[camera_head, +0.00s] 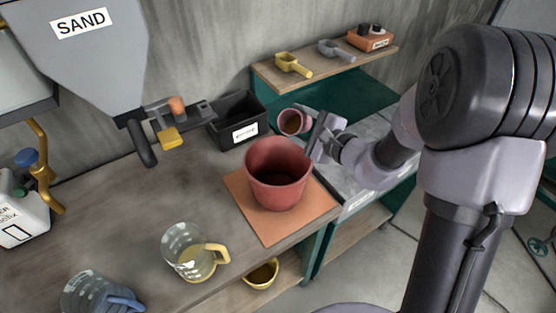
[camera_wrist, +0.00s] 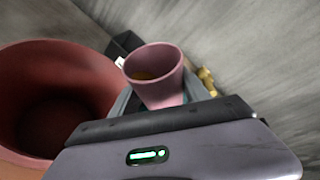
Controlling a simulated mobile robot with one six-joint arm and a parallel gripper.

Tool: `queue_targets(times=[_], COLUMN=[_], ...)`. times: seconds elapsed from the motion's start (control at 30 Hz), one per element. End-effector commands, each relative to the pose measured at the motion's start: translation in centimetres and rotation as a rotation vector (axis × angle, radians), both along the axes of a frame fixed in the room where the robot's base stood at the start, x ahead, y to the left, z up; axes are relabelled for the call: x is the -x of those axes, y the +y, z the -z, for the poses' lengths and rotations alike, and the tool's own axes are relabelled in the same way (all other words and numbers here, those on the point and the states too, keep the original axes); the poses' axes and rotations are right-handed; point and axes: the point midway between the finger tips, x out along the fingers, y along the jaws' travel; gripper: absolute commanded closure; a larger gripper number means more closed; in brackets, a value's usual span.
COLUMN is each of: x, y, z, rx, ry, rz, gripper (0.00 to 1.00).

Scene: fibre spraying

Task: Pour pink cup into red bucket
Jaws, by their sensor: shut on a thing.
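The pink cup (camera_head: 291,122) is held behind and above the red bucket, slightly tilted, with brownish contents inside. It also shows in the wrist view (camera_wrist: 155,75), where its contents look yellow-brown. My gripper (camera_head: 312,130) is shut on the cup. The red bucket (camera_head: 277,180) stands upright on an orange mat (camera_head: 259,222) on the bench. It fills the left of the wrist view (camera_wrist: 60,95); its inside is dark and its contents cannot be made out. The cup is beside the bucket's rim, not over its opening.
A black box (camera_head: 237,120) with a label stands behind the bucket. A clear jug with a yellow handle (camera_head: 190,252) and a blue-handled jug (camera_head: 100,293) stand at the front left. A sand hopper (camera_head: 80,55) hangs at upper left. Scoops lie on the shelf (camera_head: 325,72).

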Motion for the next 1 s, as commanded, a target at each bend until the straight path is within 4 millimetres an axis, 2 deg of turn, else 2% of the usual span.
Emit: queue_targets(times=[1.0], x=[0.04], y=[0.02], z=[-0.37], rx=[0.074], ry=[-0.115], rz=[0.001], gripper=[0.95])
